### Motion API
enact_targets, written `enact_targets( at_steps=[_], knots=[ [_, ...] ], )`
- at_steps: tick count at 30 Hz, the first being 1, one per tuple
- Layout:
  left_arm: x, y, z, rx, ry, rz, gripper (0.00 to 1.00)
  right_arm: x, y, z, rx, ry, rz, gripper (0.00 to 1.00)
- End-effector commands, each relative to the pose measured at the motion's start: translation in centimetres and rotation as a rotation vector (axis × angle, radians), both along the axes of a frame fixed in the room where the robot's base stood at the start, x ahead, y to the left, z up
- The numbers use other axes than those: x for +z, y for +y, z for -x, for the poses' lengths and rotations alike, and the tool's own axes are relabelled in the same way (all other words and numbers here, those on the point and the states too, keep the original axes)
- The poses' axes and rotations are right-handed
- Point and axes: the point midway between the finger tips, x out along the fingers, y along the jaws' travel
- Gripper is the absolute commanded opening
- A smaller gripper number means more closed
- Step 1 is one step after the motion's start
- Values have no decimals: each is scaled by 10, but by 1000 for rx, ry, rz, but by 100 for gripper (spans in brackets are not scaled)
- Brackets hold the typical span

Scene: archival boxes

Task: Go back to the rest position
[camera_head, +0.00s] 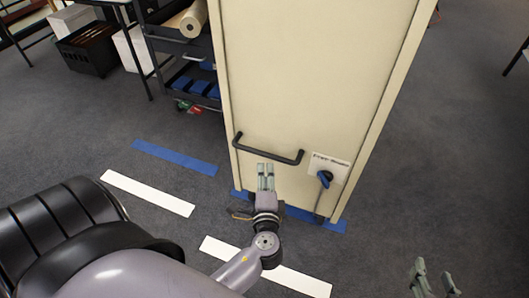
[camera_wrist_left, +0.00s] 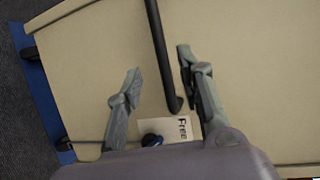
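My left gripper (camera_head: 265,168) is in front of the tall cream cabinet (camera_head: 315,75), with its fingertips just below the black bar handle (camera_head: 270,151). In the left wrist view the fingers of this gripper (camera_wrist_left: 159,62) are spread apart with nothing held. The black handle (camera_wrist_left: 160,45) shows between them in that view, beyond the fingers. The exact gap to the handle cannot be told. My right gripper (camera_head: 433,277) is at the bottom right of the head view, with its fingers apart and empty. Its lower part is cut off by the frame edge.
A blue knob (camera_head: 325,177) and a small label (camera_head: 336,160) are on the cabinet's front. A dark shelf cart (camera_head: 185,65) with a paper roll stands behind on the left. White (camera_head: 147,193) and blue (camera_head: 174,157) floor strips lie on grey carpet. The floor on the right is clear.

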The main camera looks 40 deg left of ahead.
Motion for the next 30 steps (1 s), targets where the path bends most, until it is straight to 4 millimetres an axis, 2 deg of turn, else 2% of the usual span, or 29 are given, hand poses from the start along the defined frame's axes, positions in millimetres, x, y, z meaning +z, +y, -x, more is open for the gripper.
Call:
enact_targets(
  at_steps=[6, 23, 26, 30],
  knots=[
    [3, -11, 15, 0, 0, 1, 35, 0, 0, 0, 0, 1, 0, 40],
    [3, -12, 16, 0, 0, 4, 35, 0, 0, 0, 0, 1, 0, 40],
    [3, -10, 17, 7, -7, 49, 35, 0, 0, 0, 0, 0, 0, 40],
    [1, -8, 21, 30, -28, 244, 35, 0, 0, 0, 0, 1, 0, 40]
  ],
)
